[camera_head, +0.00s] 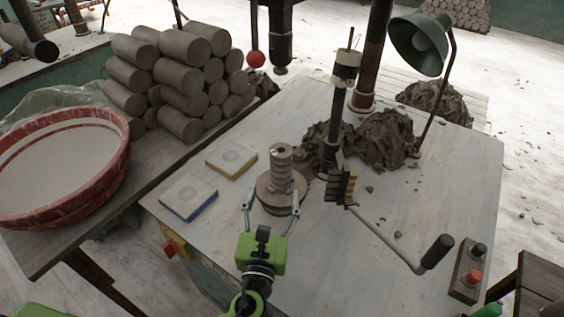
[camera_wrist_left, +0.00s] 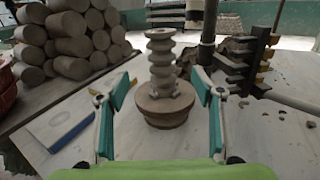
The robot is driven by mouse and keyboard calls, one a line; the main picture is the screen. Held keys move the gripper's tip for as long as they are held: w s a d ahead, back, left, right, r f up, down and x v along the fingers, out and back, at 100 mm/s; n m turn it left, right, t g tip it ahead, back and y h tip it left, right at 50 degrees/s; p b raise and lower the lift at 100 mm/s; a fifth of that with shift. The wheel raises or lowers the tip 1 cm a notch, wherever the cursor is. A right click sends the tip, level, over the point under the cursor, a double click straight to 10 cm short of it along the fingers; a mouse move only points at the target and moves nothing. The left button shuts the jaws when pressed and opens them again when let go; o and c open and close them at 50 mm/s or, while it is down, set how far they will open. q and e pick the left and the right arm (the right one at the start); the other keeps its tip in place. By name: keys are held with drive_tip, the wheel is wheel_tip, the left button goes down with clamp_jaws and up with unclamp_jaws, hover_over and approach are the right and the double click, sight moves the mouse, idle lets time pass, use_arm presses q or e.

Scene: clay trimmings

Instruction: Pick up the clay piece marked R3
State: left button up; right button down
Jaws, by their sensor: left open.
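A grey ribbed clay piece (camera_head: 281,165) stands upright on a round brown base (camera_head: 275,204) on the worktable. It also shows in the left wrist view (camera_wrist_left: 162,65), with its base (camera_wrist_left: 165,113) under it. I cannot read an R3 mark on it or on any other piece. My left gripper (camera_head: 272,194) is open, with one finger on each side of the clay piece and base. In the left wrist view the open fingers (camera_wrist_left: 162,82) have visible gaps to the piece on both sides.
Stacked clay cylinders (camera_head: 180,80) and a red basin (camera_head: 65,165) stand left. Two flat blocks, blue-edged (camera_head: 188,197) and yellow-edged (camera_head: 231,160), lie nearby. A dark toothed tool (camera_head: 341,186), post (camera_head: 336,115), crank handle (camera_head: 436,252) and clay trimmings (camera_head: 385,140) are right.

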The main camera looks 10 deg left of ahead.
sight(279, 172)
use_arm(q)
drive_tip(key=w, duration=0.4)
drive_tip(key=w+p, duration=0.1)
drive_tip(key=w, duration=0.1)
drive_tip(key=shift+w+a+r, duration=0.1)
drive_tip(key=shift+a, duration=0.15)
drive_tip(key=shift+w, duration=0.8)
drive_tip(key=w, duration=0.3)
drive_tip(key=w+p, duration=0.1)
drive_tip(key=shift+w+f, duration=0.3)
drive_tip(key=shift+f, duration=0.05)
drive_tip(key=shift+a, duration=0.1)
use_arm(e)
drive_tip(key=shift+s+a+r, duration=0.2)
drive_tip(key=shift+s+r, duration=0.6)
drive_tip(key=shift+r, duration=0.3)
use_arm(q)
drive_tip(key=c, duration=1.5)
drive_tip(key=shift+r, duration=0.15)
drive_tip(key=shift+c, duration=1.2)
